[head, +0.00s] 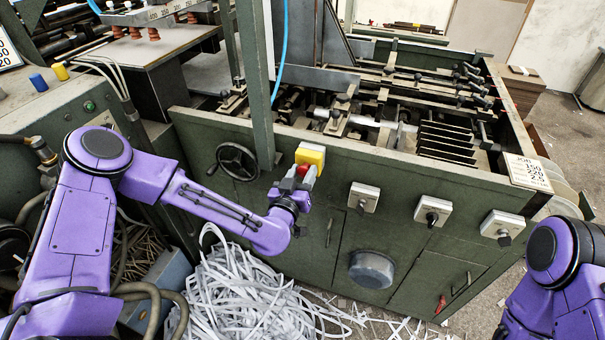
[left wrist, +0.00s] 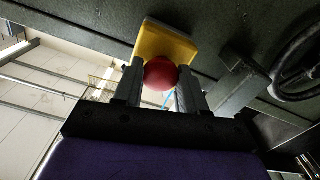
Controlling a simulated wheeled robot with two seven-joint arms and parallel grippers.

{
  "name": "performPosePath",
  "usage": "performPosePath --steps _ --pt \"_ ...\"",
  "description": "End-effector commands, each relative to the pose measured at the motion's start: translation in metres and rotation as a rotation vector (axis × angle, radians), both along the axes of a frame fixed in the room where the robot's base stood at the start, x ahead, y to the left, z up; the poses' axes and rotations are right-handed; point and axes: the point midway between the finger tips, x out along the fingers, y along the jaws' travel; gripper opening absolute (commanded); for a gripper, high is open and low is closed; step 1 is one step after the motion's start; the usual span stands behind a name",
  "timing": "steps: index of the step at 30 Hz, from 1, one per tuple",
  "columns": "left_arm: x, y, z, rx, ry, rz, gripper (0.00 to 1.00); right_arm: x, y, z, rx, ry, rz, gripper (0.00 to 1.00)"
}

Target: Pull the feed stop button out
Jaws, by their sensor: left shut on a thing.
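The feed stop button is a red knob (head: 303,170) on a yellow box (head: 311,155) fixed to the green front panel of the machine. In the left wrist view the red knob (left wrist: 160,74) sits in front of the yellow box (left wrist: 164,43). My left gripper (head: 300,180) is at the button, its two fingers on either side of the red knob, shut on it. The left wrist view also shows the gripper (left wrist: 160,85) around the knob. Whether the knob is pushed in or out I cannot tell. My right gripper is not in view; only part of the right arm shows.
A black handwheel (head: 238,161) is left of the button on the panel. Several switch boxes, one of them a grey box (head: 363,197), are to the right. A round grey cover (head: 371,269) is lower down. A heap of white paper strips (head: 245,295) lies on the floor below.

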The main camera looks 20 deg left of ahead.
Motion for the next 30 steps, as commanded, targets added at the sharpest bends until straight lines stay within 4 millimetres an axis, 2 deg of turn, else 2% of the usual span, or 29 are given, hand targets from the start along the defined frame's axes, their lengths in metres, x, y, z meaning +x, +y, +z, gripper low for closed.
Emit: performPosePath --steps 5,11,12,14,23,26,30 --pt "-0.011 0.0 0.0 0.002 -0.001 -0.003 0.0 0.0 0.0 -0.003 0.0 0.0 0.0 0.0" --pt "-0.012 0.0 -0.001 0.001 0.003 -0.002 0.0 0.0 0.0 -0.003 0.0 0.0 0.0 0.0" --pt "-0.012 0.0 -0.001 0.001 0.002 -0.003 0.51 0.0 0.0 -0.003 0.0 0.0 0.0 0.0" --pt "-0.012 0.0 -0.001 0.001 0.002 -0.003 0.67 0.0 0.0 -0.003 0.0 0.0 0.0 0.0" --pt "-0.013 0.0 -0.001 0.001 0.001 -0.001 0.67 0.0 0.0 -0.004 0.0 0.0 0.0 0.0" --pt "-0.025 0.0 -0.002 0.001 -0.001 -0.003 0.67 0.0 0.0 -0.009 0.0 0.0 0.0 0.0" --pt "-0.058 0.001 -0.004 0.0 0.0 -0.004 0.67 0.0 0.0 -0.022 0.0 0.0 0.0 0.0"
